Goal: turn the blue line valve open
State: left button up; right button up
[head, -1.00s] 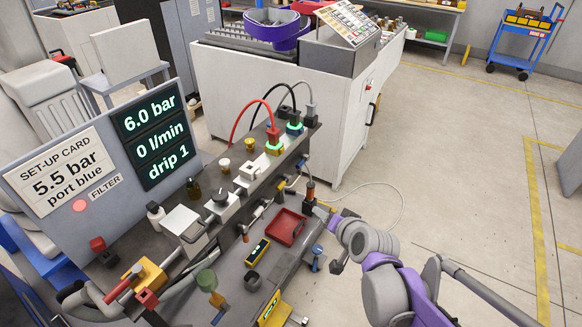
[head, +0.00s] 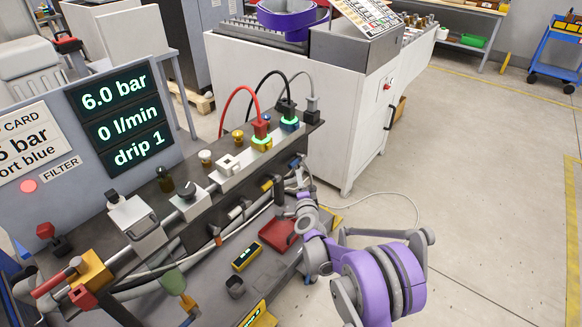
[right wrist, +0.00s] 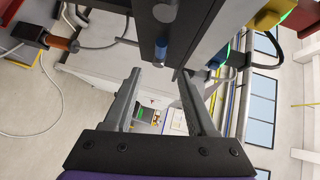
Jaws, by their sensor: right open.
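The blue line valve appears as a small blue handle (head: 296,162) on the front of the dark manifold, below the blue port block (head: 290,125). The right wrist view shows the blue handle (right wrist: 161,50) hanging from a dark body. My right gripper (head: 299,178) is just in front of and below the handle. In the right wrist view its two fingers (right wrist: 159,76) are apart, with the handle beyond and between their tips; contact cannot be told. The screen (head: 122,116) reads 6.0 bar, 0 l/min and drip 1. My left gripper is out of view.
A yellow handle (head: 266,184) is left of the blue one. Red (head: 232,103), black and grey hoses arch over the manifold. A red tray (head: 278,233) lies below, near my right arm. An orange-handled item (right wrist: 62,43) stands beside the gripper. Floor at the right is clear.

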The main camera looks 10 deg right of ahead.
aim_at(295, 165)
jog(key=w+d+f, duration=0.1)
jog(key=w, duration=0.9)
jog(key=shift+w+d+f, duration=0.15)
jog(key=shift+w+f, duration=0.05)
jog(key=shift+w, duration=0.1)
jog(key=shift+c, duration=0.2)
grip_shut()
dwell(0.9)
